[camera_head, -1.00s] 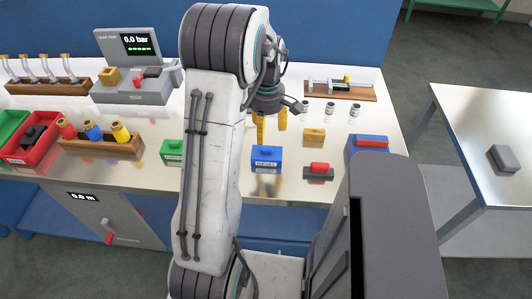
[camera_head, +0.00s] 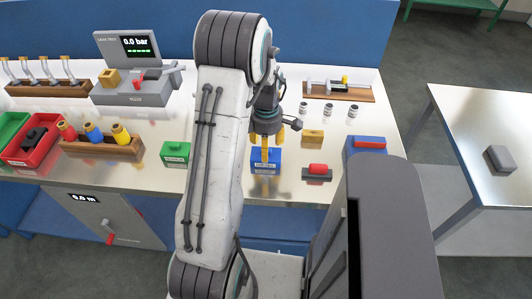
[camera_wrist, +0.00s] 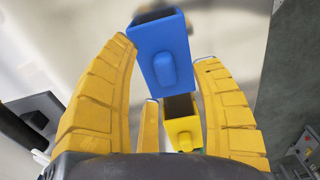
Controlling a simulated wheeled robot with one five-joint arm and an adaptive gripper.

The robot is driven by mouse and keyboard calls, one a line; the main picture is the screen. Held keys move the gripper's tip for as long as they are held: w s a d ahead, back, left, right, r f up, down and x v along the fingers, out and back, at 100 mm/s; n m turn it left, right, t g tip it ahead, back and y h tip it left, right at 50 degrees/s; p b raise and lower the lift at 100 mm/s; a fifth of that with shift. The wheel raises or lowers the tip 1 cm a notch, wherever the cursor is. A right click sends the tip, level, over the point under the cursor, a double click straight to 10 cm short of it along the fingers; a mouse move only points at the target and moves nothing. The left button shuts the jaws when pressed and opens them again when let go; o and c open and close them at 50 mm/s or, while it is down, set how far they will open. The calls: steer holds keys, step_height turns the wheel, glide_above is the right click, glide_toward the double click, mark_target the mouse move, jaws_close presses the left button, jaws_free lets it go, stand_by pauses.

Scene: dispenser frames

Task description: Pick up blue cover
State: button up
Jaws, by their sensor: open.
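The blue cover (camera_head: 258,169) is a small blue block with a pale label on its front, standing on the bench. My gripper (camera_head: 272,150) is above it with its yellow fingers pointing down, and one finger hides part of the cover's top. In the wrist view the cover (camera_wrist: 165,55) shows a raised knob and lies between the fingertips of my open gripper (camera_wrist: 167,50). I see no firm grip on it, and I cannot tell whether a finger touches it.
A green block (camera_head: 175,155) stands to the left. A wooden rack (camera_head: 95,149) with coloured cylinders is farther left.

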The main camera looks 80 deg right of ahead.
steer(key=shift+f, duration=0.7)
steer(key=shift+c, duration=0.2)
jaws_close()
